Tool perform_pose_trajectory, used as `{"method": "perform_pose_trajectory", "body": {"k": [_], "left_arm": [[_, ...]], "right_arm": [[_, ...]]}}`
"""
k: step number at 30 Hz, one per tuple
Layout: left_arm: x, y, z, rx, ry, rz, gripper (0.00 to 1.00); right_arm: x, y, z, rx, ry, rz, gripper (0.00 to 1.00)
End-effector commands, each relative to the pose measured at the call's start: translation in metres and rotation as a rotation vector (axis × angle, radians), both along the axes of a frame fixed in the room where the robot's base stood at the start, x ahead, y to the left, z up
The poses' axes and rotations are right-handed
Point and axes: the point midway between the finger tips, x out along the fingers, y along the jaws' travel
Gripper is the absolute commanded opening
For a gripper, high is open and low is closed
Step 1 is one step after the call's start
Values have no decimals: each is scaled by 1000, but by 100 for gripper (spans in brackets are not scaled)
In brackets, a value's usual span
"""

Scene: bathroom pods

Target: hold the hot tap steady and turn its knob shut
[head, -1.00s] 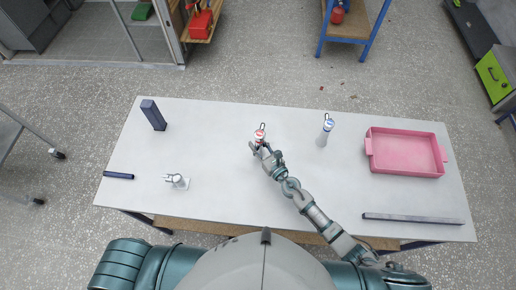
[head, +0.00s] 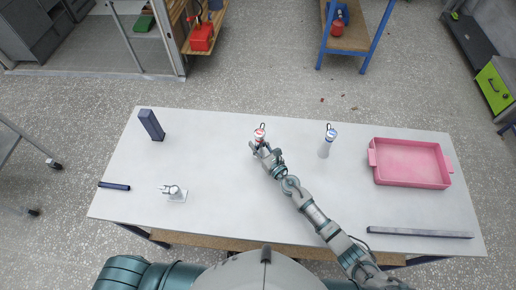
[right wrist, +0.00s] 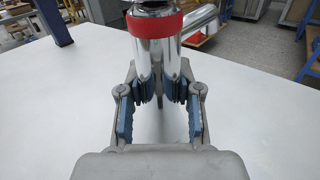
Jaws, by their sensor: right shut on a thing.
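The hot tap, with a red band and chrome body, stands upright on the white table (head: 230,200) near its middle; its red top (head: 260,134) shows in the head view. In the right wrist view the chrome body and red band (right wrist: 155,28) fill the upper middle, with the spout going off to the right. My right gripper (head: 258,149) is shut on the tap's body below the red band; its blue pads (right wrist: 161,92) press on both sides of the chrome. The knob on top is cut off in the wrist view. My left gripper is not in view.
A blue-topped tap (head: 327,142) stands to the right, with a pink tray (head: 412,183) beyond it. A small chrome fitting (head: 173,192), a dark block (head: 151,124) and a dark cylinder (head: 114,186) are at left. A dark bar (head: 420,232) lies front right.

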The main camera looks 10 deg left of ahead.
Motion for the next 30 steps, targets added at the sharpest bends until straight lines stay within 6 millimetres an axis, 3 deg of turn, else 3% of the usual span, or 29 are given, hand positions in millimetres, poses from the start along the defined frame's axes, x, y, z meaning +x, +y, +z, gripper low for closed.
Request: {"method": "perform_pose_trajectory", "body": {"k": [12,21,30], "left_arm": [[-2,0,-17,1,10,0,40],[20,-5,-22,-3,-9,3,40],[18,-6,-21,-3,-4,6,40]], "right_arm": [[25,4,-6,2,-4,1,0],[41,6,-10,2,-4,0,0],[45,6,-9,2,-4,1,0]]}}
